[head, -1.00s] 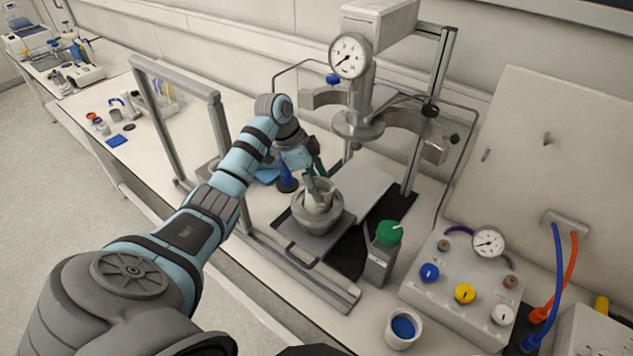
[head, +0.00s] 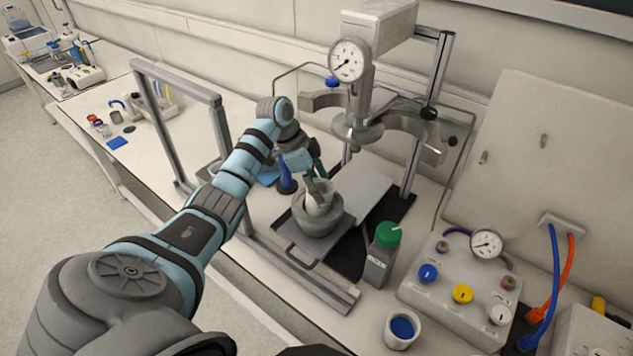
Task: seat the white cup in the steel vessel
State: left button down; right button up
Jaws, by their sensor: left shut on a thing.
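The steel vessel (head: 318,222) is a grey, thick-walled round pot on a flat tray with a handle, in the middle of the head view. The white cup (head: 319,203) is upright in the mouth of the vessel, its upper part showing inside the rim. My left gripper (head: 318,188) reaches down from above and is shut on the cup's wall at the near top. How deep the cup sits is hidden by the vessel wall. My right gripper is not in view.
The reactor head with a pressure gauge (head: 348,60) and open clamp halves (head: 410,135) stands behind the vessel. A grey frame (head: 180,125) stands left.

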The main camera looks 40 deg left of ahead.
pick_arm(q)
jog(key=shift+c, duration=2.3)
grip_release()
jog(key=shift+f, duration=0.1)
jog(key=v, duration=1.2)
